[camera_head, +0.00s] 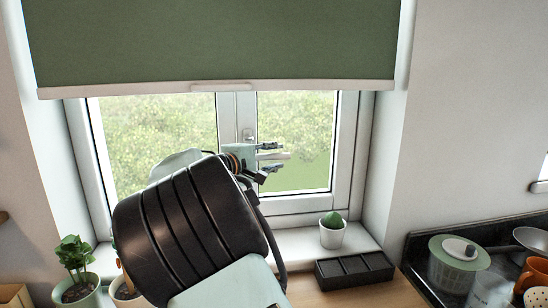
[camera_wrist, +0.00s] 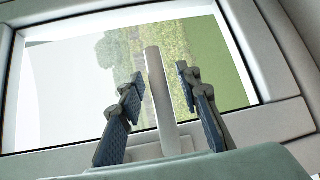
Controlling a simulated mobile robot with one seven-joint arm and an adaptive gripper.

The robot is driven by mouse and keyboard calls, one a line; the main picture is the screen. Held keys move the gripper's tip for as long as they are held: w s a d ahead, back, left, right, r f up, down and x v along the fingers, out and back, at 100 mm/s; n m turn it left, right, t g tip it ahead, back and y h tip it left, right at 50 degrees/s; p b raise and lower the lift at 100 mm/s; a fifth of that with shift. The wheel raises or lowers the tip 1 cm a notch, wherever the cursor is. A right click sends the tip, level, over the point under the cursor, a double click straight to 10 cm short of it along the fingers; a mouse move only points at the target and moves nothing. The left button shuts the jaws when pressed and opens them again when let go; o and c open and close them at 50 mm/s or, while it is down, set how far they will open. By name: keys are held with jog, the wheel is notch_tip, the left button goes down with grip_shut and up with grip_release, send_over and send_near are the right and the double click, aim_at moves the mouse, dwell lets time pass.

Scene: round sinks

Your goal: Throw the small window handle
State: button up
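The small window handle (camera_wrist: 158,85) is a plain pale grey bar on a light base at the window frame. In the wrist view it stands between my two dark fingers, with a gap on each side. In the head view the pale bar (camera_head: 280,156) points right across the glass. My gripper (camera_head: 272,157) is open around it, one finger above and one below. It also shows in the wrist view (camera_wrist: 159,87). The window (camera_head: 300,140) looks closed. My arm hides its lower left part and part of the central frame.
A green blind (camera_head: 210,40) hangs over the top of the window. A small cactus pot (camera_head: 332,236) stands on the sill, with a black divided tray (camera_head: 354,270) below it. Potted plants (camera_head: 78,280) stand at lower left. A salad spinner (camera_head: 456,262) is at right.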

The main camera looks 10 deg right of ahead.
jog(key=shift+c, duration=0.4)
grip_shut()
jog(key=shift+f, duration=0.1)
jog(key=a+f+m+g+y+p, duration=0.1)
jog(key=a+f+m+y, duration=0.5)
jog(key=y, duration=0.7)
jog(key=shift+a+f+m+g+p, duration=0.3)
jog(key=shift+a+m+g, duration=0.35)
jog(key=shift+m, duration=0.45)
jog(key=shift+o, duration=0.4)
grip_release()
